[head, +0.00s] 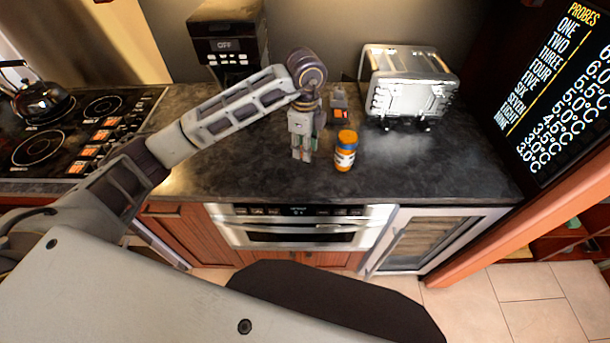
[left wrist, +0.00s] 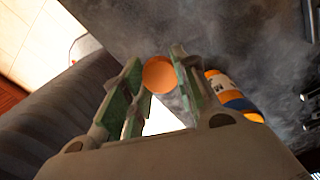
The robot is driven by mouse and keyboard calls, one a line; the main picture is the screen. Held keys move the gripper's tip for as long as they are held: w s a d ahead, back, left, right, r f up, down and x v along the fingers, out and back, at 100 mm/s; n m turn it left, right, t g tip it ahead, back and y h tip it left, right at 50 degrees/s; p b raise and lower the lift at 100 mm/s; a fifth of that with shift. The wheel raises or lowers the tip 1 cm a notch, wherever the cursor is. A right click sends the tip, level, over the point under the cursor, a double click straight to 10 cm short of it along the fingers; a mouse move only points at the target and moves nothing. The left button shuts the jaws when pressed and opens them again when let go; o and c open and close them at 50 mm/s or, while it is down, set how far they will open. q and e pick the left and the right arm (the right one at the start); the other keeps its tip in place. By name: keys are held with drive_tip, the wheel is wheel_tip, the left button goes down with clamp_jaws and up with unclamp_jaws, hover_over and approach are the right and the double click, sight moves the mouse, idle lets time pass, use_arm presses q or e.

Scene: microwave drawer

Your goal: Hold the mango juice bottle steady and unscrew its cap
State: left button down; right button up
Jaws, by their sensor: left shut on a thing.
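The mango juice bottle (head: 345,152), orange with a white and blue label, stands upright on the dark counter. It also shows in the left wrist view (left wrist: 232,96), to the right of the fingers. My left gripper (head: 302,157) points down just left of the bottle, apart from it. In the left wrist view its fingers are shut on a round orange disc that looks like the cap (left wrist: 159,75). The cap is hidden in the head view. Whether the bottle's top is bare cannot be told. My right gripper is not in view.
A silver toaster (head: 412,88) stands behind and right of the bottle. A coffee maker (head: 228,45) is at the back, and a stove with a kettle (head: 38,100) is at left. A microwave drawer (head: 300,235) sits below the counter. The counter right of the bottle is clear.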

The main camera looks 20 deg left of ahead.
use_arm(q)
drive_tip(key=p, duration=0.1)
hover_over(305, 176)
drive_tip(key=shift+f, duration=3.15)
drive_tip(key=shift+f+p, duration=0.35)
drive_tip(key=shift+f, duration=1.5)
drive_tip(key=shift+f, duration=0.2)
drive_tip(key=c, duration=1.1)
unclamp_jaws()
drive_tip(key=shift+r, duration=0.15)
